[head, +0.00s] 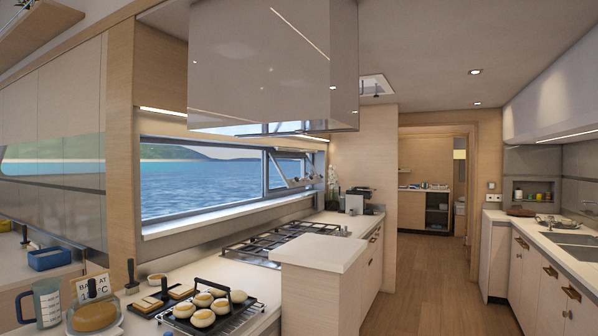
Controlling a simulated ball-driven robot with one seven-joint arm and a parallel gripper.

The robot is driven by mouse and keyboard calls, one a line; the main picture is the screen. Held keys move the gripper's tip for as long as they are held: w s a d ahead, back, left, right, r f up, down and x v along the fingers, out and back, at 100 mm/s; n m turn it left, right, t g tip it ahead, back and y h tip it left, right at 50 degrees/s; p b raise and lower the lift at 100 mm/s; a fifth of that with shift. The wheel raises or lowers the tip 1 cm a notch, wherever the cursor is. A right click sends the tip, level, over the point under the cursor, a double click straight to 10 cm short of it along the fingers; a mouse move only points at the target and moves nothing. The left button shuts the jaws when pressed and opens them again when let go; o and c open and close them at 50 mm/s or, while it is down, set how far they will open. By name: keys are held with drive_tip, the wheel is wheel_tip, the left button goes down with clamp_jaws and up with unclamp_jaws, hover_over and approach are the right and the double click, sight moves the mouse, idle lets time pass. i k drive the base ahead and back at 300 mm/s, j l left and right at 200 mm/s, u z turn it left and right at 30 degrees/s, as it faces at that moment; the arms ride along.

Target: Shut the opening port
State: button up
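The opening port (293,168) is a small framed pane at the right end of the long hull window. It stands ajar, with its frame tilted out of line with the fixed window frame (265,172). Its exact hinge side and any handle are too small to tell. The lower part of the pane sits above the white sill (235,212). My gripper is not in view.
Below the window runs a counter with a gas hob (290,240), a rack of buns (212,308), a measuring jug (47,300) and a raised white block (320,253). A large hood (265,60) hangs above. Wooden floor (435,275) is clear on the right.

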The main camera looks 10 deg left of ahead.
sight(303, 181)
drive_tip(key=i+l+z, duration=0.1)
drive_tip(key=i+z, duration=0.25)
drive_tip(key=i+l+z, duration=0.1)
drive_tip(key=i+z, duration=0.2)
drive_tip(key=i, duration=5.5)
drive_tip(key=i+u, duration=0.1)
drive_tip(key=i, duration=0.4)
drive_tip(key=i+l+u, duration=0.1)
drive_tip(key=i, duration=0.4)
drive_tip(key=i+l+u, duration=0.15)
drive_tip(key=i, duration=0.35)
